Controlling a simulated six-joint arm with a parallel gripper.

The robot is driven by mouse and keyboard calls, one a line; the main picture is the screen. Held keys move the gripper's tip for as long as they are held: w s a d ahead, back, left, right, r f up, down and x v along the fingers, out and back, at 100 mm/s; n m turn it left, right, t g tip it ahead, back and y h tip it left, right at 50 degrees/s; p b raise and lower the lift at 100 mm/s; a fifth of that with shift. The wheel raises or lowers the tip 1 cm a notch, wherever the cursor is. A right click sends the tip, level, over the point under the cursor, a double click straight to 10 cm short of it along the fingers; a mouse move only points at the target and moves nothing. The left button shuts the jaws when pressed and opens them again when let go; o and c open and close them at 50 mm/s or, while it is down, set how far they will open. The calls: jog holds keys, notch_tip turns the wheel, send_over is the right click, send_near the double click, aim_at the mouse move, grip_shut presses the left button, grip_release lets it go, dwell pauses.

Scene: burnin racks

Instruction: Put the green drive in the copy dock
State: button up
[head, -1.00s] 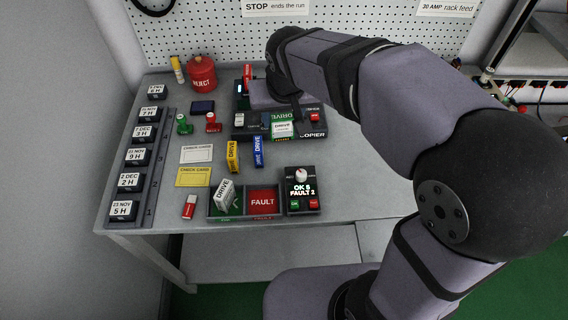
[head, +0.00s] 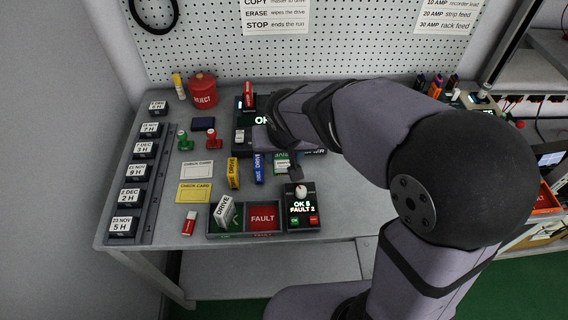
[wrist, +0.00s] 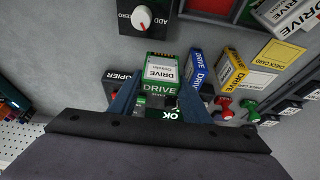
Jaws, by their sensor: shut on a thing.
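The green drive (wrist: 160,74) lies between my gripper's fingers (wrist: 163,103) in the wrist view, its white label up. My gripper (head: 288,164) is shut on it. In the head view a part of the green drive (head: 281,159) shows at the copier's front side; my wrist hides the rest. The dark copier (head: 241,119) stands at the table's back, with a lit OK screen and a red drive (head: 249,94) upright at its back left. Its screen also shows beyond the drive in the wrist view (wrist: 169,114). My arm hides the dock, so I cannot tell whether the drive touches it.
Yellow (head: 233,173) and blue (head: 258,168) drives stand just left of my gripper. A counter box (head: 301,205) and a two-part tray (head: 240,229), with a white-labelled drive in its green part, are in front.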

aim_at(284, 161)
jog(key=shift+f, duration=1.85)
jog(key=shift+f, duration=0.15)
jog(key=shift+f, duration=0.1)
jog(key=o, duration=1.1)
jog(key=shift+r, duration=0.5)
jog(key=v, duration=1.1)
jog(key=shift+s+r+b, duration=0.2)
jog(key=shift+r+b, duration=0.05)
jog(key=shift+b, duration=0.2)
